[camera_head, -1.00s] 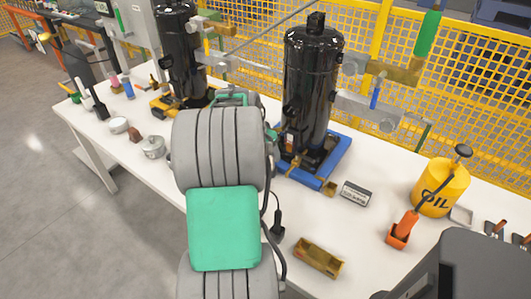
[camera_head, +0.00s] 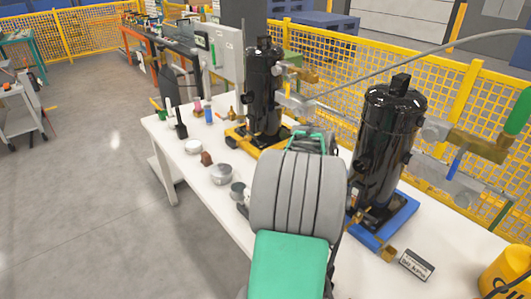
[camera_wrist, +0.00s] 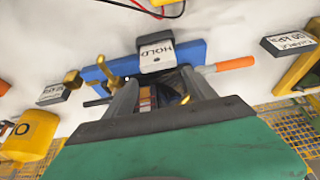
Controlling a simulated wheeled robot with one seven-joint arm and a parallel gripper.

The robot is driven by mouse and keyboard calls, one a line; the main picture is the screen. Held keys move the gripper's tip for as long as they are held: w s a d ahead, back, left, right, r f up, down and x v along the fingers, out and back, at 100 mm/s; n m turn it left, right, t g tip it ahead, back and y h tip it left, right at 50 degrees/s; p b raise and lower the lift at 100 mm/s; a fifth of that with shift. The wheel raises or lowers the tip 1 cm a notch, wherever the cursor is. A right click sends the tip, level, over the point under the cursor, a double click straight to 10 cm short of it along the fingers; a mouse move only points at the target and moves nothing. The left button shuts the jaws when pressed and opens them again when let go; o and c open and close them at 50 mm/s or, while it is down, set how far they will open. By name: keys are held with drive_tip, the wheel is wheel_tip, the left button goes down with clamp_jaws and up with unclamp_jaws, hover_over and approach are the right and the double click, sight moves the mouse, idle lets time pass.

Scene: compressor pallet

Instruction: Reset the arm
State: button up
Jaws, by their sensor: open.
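My gripper (camera_wrist: 160,85) shows in the wrist view, its two dark fingers apart with a gap between them. A tag block marked HOLD (camera_wrist: 156,52) is just beyond the fingertips, in front of a blue base (camera_wrist: 190,54). I cannot tell whether the fingers touch the block. In the head view my grey and green arm reaches over the white table (camera_head: 215,205), and its bulk hides most of the gripper. A black compressor on a blue base (camera_head: 388,150) stands right of the arm. Another black compressor on a yellow base (camera_head: 263,90) stands behind it.
Small pots, bottles and a metal lidded pot (camera_head: 221,174) stand on the table's left part. A yellow oil can (camera_head: 508,272) is at the right edge. Yellow mesh fencing (camera_head: 450,110) runs behind. The grey floor (camera_head: 90,200) at left is open.

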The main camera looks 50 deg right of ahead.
drive_tip(key=w+a+r+n+t+p, duration=0.1)
drive_tip(key=w+a+r+n, duration=0.15)
drive_tip(key=w+a, duration=0.35)
drive_tip(key=w+a+r+n+t+y+p, duration=0.1)
drive_tip(key=w+a+r+n, duration=0.15)
drive_tip(key=a, duration=0.55)
drive_tip(key=w+a+r+n+p, duration=0.1)
drive_tip(key=w+a+r+n, duration=0.1)
drive_tip(key=w+a+n, duration=0.4)
drive_tip(key=s+a+r+n+t+y+p, duration=0.1)
drive_tip(key=a+n, duration=0.3)
drive_tip(key=a, duration=1)
drive_tip(key=s+a+r+n+y+p, duration=0.2)
drive_tip(key=s+a+n, duration=0.2)
drive_tip(key=a, duration=1)
drive_tip(key=shift+a+r+n+t, duration=0.25)
drive_tip(key=shift+a+n+t, duration=0.15)
drive_tip(key=shift+n, duration=0.1)
